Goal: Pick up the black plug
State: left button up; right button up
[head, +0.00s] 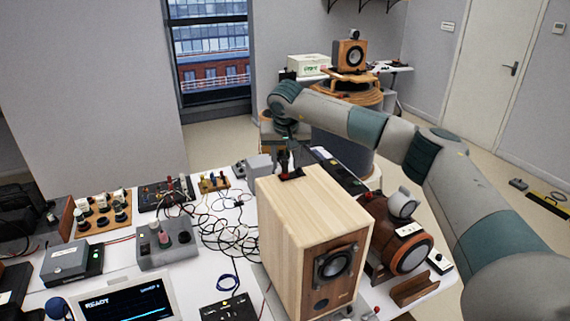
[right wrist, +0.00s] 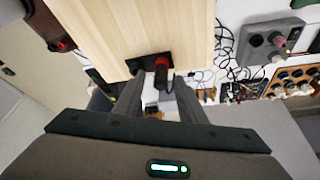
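The wooden speaker (head: 310,215) stands on the white table. At its far top edge in the head view is a small black terminal plate (head: 292,175). The right wrist view also shows this terminal plate (right wrist: 143,64), with a plug (right wrist: 161,76) sticking out of it, black-bodied with a red part at the plate. My right gripper (right wrist: 157,88) is open, its two fingers reaching toward the plate on either side of the plug, with a visible gap on the left. In the head view it is partly hidden behind the speaker. My left gripper is not in view.
Tangled cables (head: 225,232) lie left of the speaker. A grey box with knobs (head: 165,246), a small screen (head: 125,303) and a wooden knob panel (head: 103,213) fill the left of the table. A brown motor-like device (head: 400,240) stands close on the right.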

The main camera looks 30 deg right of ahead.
aim_at(285, 160)
dwell(0.3)
grip_shut()
jog(key=shift+r, duration=0.1)
jog(key=shift+r+b, duration=0.75)
notch_tip(285, 160, up, 2)
jog(key=shift+r+b, duration=0.2)
jog(key=shift+b, duration=0.65)
jog(key=s+d+r+b, duration=0.4)
jog(key=s+d+r, duration=0.3)
jog(key=s, duration=0.1)
jog(key=shift+s+d+b, duration=0.35)
jog(key=shift+s, duration=0.05)
